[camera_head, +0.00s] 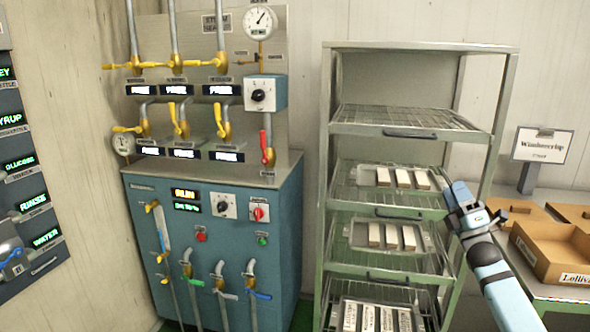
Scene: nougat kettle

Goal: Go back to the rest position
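My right arm comes in from the lower right, with a light blue sleeve and black joints. My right gripper (452,190) is at the right side of the green metal rack (325,200), level with its middle shelves. Its fingers are small and seen at an angle, so I cannot tell whether they are open or shut. I see nothing clearly held in it. My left gripper is not in view.
The rack's upper wire shelf (405,120) is empty. Trays with pale bars (403,178) sit on the shelves below. A cardboard box (555,250) stands on the right table near a sign (542,145). A blue machine (215,235) with pipes and valves stands left.

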